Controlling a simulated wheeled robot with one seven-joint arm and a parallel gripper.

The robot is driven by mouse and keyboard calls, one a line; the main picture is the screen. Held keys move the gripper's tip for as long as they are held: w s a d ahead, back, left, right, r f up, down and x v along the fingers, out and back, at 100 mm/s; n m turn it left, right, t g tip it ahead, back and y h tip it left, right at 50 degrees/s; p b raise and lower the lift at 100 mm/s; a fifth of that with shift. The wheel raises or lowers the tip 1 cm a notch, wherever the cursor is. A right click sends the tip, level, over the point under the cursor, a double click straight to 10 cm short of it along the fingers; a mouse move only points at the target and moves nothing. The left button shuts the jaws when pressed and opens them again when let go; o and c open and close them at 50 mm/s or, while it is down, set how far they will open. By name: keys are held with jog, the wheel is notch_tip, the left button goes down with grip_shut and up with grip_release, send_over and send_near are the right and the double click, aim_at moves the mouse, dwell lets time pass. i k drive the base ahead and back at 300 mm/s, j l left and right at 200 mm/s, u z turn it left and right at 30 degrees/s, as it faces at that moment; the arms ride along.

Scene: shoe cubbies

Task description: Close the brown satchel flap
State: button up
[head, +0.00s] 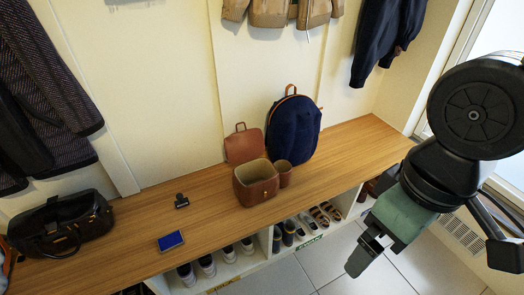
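The brown satchel (257,187) stands on the wooden bench top, right of the bench's middle. Its flap (244,146) is raised and tilted back toward the wall, with a small loop handle at its top. The satchel's mouth is open and its pale inside shows. My gripper (366,252) is in front of the bench at the right, pointing down over the tiled floor. It is well apart from the satchel. Its fingers are seen nearly edge-on, so their opening is unclear.
A navy backpack (292,130) with tan trim leans on the wall right of the satchel, behind a small brown cup-like holder (285,172). A black handbag (62,225), dark clip (182,201) and blue pad (170,241) lie left. Shoes fill cubbies below; coats hang above.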

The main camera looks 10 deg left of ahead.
aim_at(247, 145)
jog(key=i+j+u, duration=0.15)
jog(key=i+j, duration=0.25)
jog(key=j, duration=0.2)
jog(key=i+j+u, duration=0.2)
jog(key=i+j, duration=0.25)
jog(key=j, duration=0.1)
